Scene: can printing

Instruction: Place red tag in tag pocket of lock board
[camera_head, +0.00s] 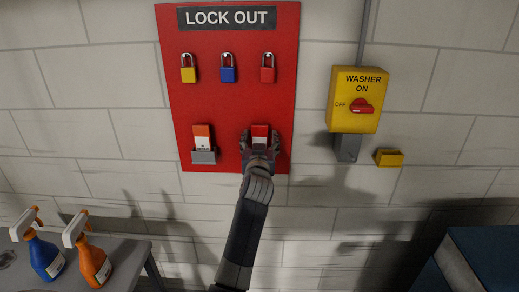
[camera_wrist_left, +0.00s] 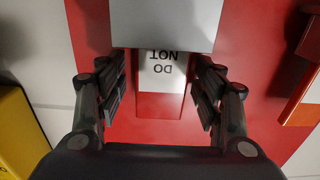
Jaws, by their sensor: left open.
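The red lock board (camera_head: 215,105) hangs on the wall. The red tag (camera_head: 260,131) is upright at its lower right. In the left wrist view, which shows it upside down, the red tag (camera_wrist_left: 159,105) has a white "DO NOT" label, and one end passes behind the grey tag pocket (camera_wrist_left: 165,22). My left gripper (camera_head: 260,142) is at the tag and hides most of the pocket in the head view. In the left wrist view my left gripper (camera_wrist_left: 160,78) is open, one finger on each side of the tag, with gaps between. My right gripper is out of view.
An orange-and-white tag (camera_head: 202,136) stands in the left pocket (camera_head: 204,157). Yellow (camera_head: 188,74), blue (camera_head: 228,74) and red (camera_head: 267,74) padlocks hang above. A yellow washer switch box (camera_head: 357,98) is to the right. Spray bottles (camera_head: 94,264) stand on a table at lower left.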

